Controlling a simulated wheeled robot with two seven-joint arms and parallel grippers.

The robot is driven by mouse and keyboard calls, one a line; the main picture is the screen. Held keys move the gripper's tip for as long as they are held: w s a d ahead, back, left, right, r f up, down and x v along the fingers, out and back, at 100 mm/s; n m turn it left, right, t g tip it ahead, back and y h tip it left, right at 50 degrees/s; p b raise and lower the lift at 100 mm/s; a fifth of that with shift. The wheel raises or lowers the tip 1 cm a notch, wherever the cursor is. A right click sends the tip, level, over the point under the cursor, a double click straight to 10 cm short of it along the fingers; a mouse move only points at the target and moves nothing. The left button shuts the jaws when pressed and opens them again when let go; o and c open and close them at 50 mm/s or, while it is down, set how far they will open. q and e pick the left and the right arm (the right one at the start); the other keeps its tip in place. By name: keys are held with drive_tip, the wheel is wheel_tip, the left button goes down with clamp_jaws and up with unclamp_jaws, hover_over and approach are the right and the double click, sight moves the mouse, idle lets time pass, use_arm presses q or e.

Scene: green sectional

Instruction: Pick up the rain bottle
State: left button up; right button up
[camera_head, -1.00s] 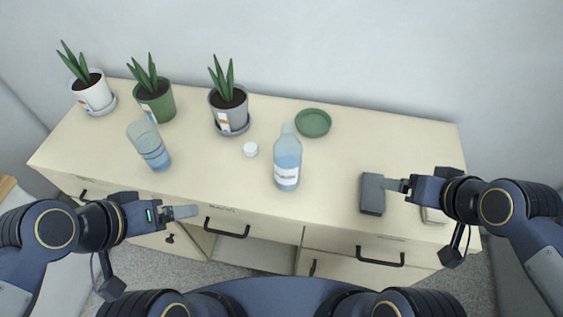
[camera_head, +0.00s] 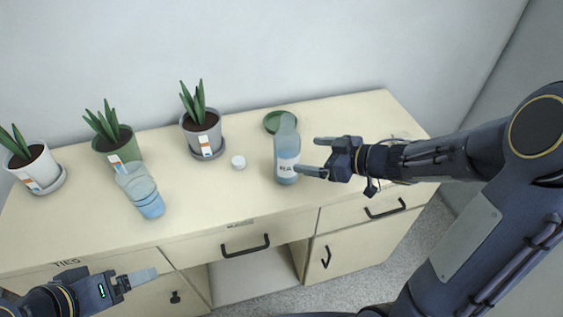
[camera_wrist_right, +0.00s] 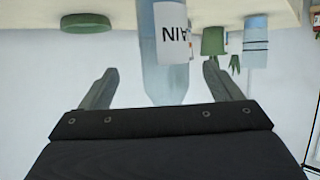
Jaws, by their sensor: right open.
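The rain bottle (camera_head: 287,146) is clear pale blue with a white label and stands upright on the cream cabinet top. My right gripper (camera_head: 309,156) is open just to its right, its fingers pointing toward the bottle. In the right wrist view the bottle (camera_wrist_right: 164,75) appears upside down, with "AIN" readable on its label, lined up between the two spread fingers. No finger is seen closed on it. My left gripper (camera_head: 139,279) is at the lower left, in front of the cabinet and away from the bottle; its finger gap is not visible.
A white cap (camera_head: 238,162) lies left of the bottle, and a green dish (camera_head: 271,122) is behind it. A blue-banded glass (camera_head: 143,192) stands farther left. Potted plants, including a grey pot (camera_head: 203,138), line the back. My right arm covers part of the cabinet's right side.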

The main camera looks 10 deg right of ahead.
sight(287, 152)
drive_tip(key=shift+a+f, duration=0.25)
drive_tip(key=shift+a, duration=0.1)
drive_tip(key=x, duration=0.2)
drive_tip(key=b+x, duration=0.1)
drive_tip(key=x, duration=0.4)
drive_tip(key=shift+w+a+r, duration=0.15)
drive_tip(key=shift+a+r, duration=0.05)
drive_tip(key=shift+r, duration=0.05)
drive_tip(key=c, duration=1.2)
drive_tip(key=shift+r, duration=0.1)
